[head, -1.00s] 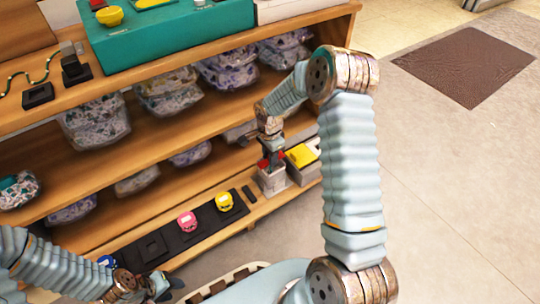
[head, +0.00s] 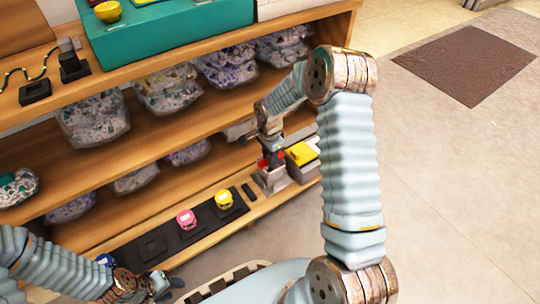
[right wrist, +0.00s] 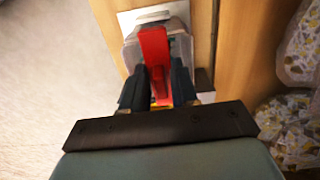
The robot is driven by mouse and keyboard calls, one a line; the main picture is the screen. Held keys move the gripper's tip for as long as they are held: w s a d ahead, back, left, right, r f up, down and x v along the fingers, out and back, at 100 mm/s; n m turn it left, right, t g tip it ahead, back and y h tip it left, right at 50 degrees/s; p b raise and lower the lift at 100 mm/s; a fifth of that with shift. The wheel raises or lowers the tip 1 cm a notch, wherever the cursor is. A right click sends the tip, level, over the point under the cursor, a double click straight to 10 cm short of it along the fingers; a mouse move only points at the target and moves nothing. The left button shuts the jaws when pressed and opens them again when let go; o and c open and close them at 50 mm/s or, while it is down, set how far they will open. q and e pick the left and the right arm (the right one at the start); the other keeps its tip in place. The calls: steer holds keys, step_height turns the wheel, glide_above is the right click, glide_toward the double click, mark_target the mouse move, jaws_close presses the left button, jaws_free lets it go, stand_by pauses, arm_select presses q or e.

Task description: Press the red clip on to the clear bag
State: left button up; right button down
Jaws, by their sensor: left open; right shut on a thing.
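My right gripper (head: 271,158) is low at the right end of the bottom shelf. It is shut on the red clip (right wrist: 154,48), which points away between the two dark fingers in the right wrist view. The clip's red also shows beside the fingers in the head view (head: 262,164). A pale, see-through piece (right wrist: 178,28) lies right behind the clip over a light stand; it looks like the clear bag. I cannot tell if the clip touches or grips it. My left gripper (head: 163,286) is open and empty at the lower left, in front of the bottom shelf.
A black tray (head: 190,238) on the bottom shelf holds a pink clip (head: 186,219) and a yellow clip (head: 224,199). A light box with a yellow top (head: 301,153) stands right of my right gripper. Patterned bags (head: 95,118) fill the upper shelves. The floor at right is clear.

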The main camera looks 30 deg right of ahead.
steer(key=c, duration=0.8)
jaws_free()
steer(key=shift+c, duration=1.2)
steer(key=shift+r+p, duration=2.85)
steer(key=shift+r, duration=1.65)
